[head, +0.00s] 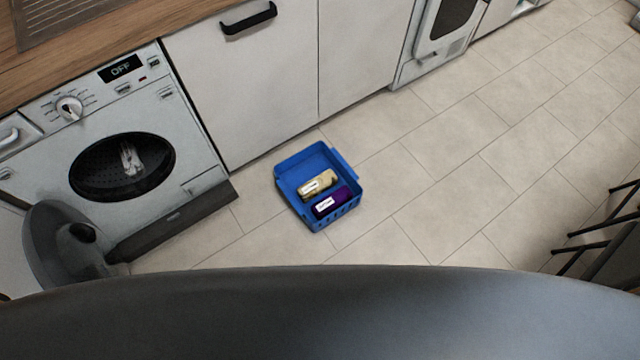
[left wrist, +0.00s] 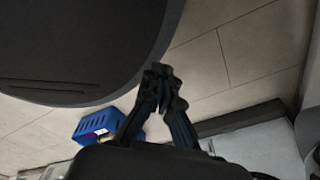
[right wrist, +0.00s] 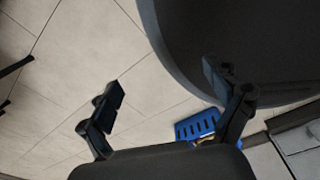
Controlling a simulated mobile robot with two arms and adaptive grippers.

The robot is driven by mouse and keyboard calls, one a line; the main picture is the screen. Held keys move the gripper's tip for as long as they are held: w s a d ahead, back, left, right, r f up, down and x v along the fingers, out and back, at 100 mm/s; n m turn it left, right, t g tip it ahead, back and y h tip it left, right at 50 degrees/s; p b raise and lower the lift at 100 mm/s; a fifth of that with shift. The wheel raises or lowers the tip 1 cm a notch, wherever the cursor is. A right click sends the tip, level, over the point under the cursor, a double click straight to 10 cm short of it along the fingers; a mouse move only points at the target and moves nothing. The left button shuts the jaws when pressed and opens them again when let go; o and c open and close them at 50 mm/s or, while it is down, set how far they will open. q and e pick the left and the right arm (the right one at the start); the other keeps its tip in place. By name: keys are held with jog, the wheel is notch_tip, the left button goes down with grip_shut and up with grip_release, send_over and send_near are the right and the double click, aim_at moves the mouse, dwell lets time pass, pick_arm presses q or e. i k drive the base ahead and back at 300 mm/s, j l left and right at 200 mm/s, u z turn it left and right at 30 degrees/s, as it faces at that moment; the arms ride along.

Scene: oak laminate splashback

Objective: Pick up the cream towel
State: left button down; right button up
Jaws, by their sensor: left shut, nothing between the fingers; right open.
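The cream towel (head: 320,184) is a small roll with a white label, lying in a blue basket (head: 287,180) on the tiled floor. A purple roll (head: 333,204) with a white label lies beside it in the same basket. My left gripper (left wrist: 160,72) is shut and empty in the left wrist view, with the basket (left wrist: 93,122) beyond it at lower left. My right gripper (right wrist: 166,82) is open and empty in the right wrist view, with the basket (right wrist: 190,128) beyond it near the right finger. Neither gripper shows in the head view.
A washing machine (head: 50,165) with a display reading OFF stands at the left under a wooden worktop (head: 100,25). White cabinets (head: 250,90) line the back. Dark metal legs (head: 600,225) stand at the right edge. The floor (head: 440,180) right of the basket is clear.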

aim_at(308, 191)
jog(key=u, duration=0.25)
jog(key=i+l+u, duration=0.1)
jog(key=u, duration=0.3)
jog(key=l+u, duration=0.35)
jog(key=i+l+u, duration=0.1)
jog(key=l+u, duration=0.15)
jog(key=u, duration=0.15)
